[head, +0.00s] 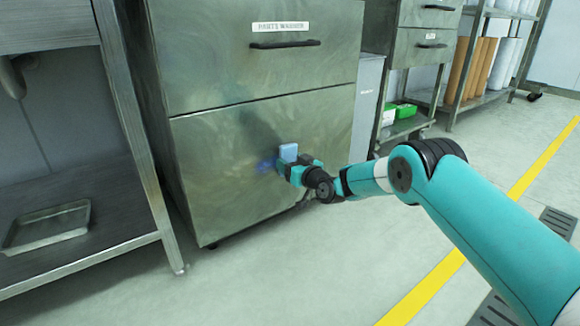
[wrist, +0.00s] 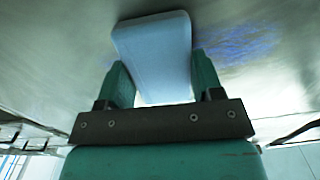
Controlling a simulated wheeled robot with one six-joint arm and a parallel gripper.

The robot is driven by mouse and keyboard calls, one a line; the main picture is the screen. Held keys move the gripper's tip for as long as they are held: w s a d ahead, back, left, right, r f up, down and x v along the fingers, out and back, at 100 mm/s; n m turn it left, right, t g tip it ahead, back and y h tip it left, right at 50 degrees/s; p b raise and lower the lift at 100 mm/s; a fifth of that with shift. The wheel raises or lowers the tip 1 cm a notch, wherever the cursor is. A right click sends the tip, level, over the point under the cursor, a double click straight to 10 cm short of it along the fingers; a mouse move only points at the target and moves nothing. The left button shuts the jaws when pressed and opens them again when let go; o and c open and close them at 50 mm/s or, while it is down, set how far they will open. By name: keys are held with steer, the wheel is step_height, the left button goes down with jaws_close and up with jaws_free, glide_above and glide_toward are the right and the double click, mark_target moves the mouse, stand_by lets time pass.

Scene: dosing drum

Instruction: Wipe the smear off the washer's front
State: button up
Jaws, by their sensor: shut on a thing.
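The parts washer (head: 235,140) is a metal cabinet with a label and a dark handle on its upper front. A blue-violet smear (head: 265,164) is on its lower front panel, just left of my gripper. The smear shows in the wrist view (wrist: 242,42) as blue scribbled streaks right of the held block. My gripper (head: 290,163) is shut on a light blue sponge-like block (wrist: 155,50), with a teal finger on each side. The block also shows in the head view (head: 288,152). It is at the panel's surface; I cannot tell whether it touches.
A metal bench (head: 100,215) with a shallow tray (head: 46,228) on its low shelf stands at left. A drawer cart (head: 420,47) with green boxes (head: 405,111) and a rack of rolls (head: 483,62) stand behind at right.

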steer(key=shift+w+d+r, duration=0.15)
steer(key=shift+w+d, duration=0.1)
steer(key=shift+c, duration=0.4)
steer(key=shift+w+d+b, duration=0.45)
steer(key=shift+d, duration=0.4)
steer(key=shift+w+d+b, duration=0.6)
steer(key=shift+d+b, duration=0.1)
steer(key=shift+b, duration=0.15)
steer(key=shift+w, duration=0.1)
steer(key=shift+c, duration=0.4)
steer(key=shift+d, duration=0.1)
